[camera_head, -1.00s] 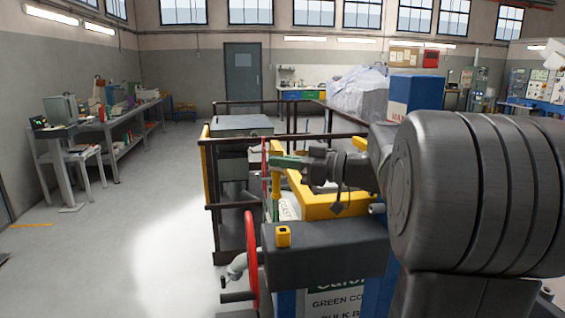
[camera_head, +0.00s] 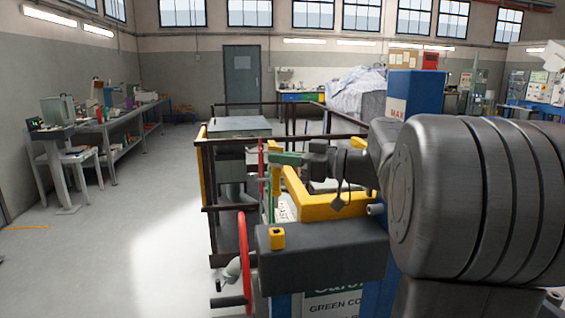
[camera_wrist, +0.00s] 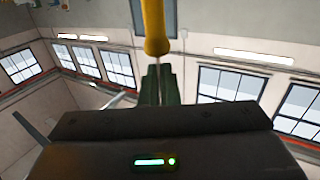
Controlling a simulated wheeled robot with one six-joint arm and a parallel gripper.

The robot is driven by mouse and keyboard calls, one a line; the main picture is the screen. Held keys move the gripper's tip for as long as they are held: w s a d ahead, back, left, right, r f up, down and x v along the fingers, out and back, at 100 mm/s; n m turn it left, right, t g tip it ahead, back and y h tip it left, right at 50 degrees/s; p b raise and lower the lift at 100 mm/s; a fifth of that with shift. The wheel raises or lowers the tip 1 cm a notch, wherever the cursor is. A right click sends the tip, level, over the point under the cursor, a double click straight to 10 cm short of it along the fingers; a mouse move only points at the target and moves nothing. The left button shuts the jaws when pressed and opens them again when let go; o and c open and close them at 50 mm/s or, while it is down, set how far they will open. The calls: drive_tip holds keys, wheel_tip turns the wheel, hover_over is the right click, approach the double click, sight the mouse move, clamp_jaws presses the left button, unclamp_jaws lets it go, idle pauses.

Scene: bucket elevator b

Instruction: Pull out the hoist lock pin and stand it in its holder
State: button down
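My gripper (camera_head: 278,159) has green fingers and reaches left over the machine. In the wrist view its fingers (camera_wrist: 158,80) are nearly together, with the rounded end of a yellow bar, seemingly the lock pin's handle (camera_wrist: 154,28), at their tips. In the head view this yellow lock pin (camera_head: 276,181) hangs upright at the fingertips, and the gripper looks shut on it. The pin's lower end is not clear against the machine. A small yellow block with a dark top opening, likely the pin holder (camera_head: 277,239), sits on the dark grey box (camera_head: 325,252), below the gripper.
A red handwheel (camera_head: 244,262) stands at the box's left end. A thick yellow bracket (camera_head: 325,208) lies behind the box, below my wrist. Brown railings (camera_head: 212,217) surround a grey cabinet (camera_head: 238,124) behind. Open floor (camera_head: 150,240) lies to the left.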

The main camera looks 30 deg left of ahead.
drive_tip(key=shift+f+b, duration=2.55)
drive_tip(key=shift+b, duration=1.45)
drive_tip(key=shift+f+b, duration=2.25)
drive_tip(key=shift+b, duration=0.4)
drive_tip(key=c, duration=1.6)
unclamp_jaws()
drive_tip(key=d, duration=0.4)
drive_tip(key=w+d, duration=0.1)
drive_tip(key=d, duration=0.4)
drive_tip(key=w+d, duration=0.1)
drive_tip(key=d, duration=0.3)
drive_tip(key=shift+w+d, duration=0.2)
drive_tip(key=shift+d, duration=0.1)
